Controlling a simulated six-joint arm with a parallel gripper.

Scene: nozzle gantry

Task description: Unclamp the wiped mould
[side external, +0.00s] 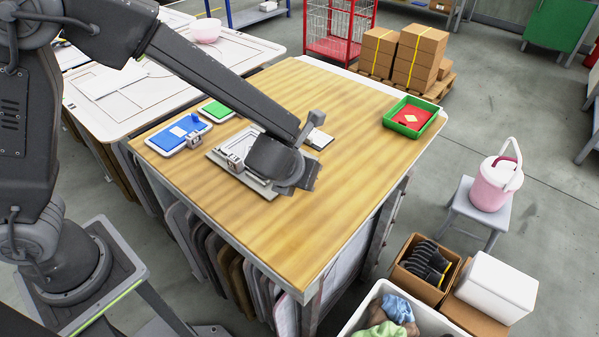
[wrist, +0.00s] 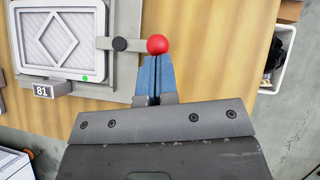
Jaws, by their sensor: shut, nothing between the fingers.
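The mould (wrist: 62,38) is a pale plate with a raised diamond pattern and a green dot, at the upper left of the wrist view. It sits on a grey base plate (wrist: 122,82). A grey clamp lever (wrist: 138,44) with a black pivot and a red ball knob (wrist: 157,44) lies crosswise, its left end over the mould's right rim. My gripper (wrist: 153,62) has its blue fingers together just below the red knob; whether they touch it I cannot tell. In the side view my wrist covers part of the base plate (side external: 262,188) and hides the clamp.
Blue (side external: 178,133) and green (side external: 217,109) pads lie left on the wooden table (side external: 290,235). A green tray (side external: 425,128) stands at the right. The table's front is clear. A white bin (side external: 350,325) stands below the edge.

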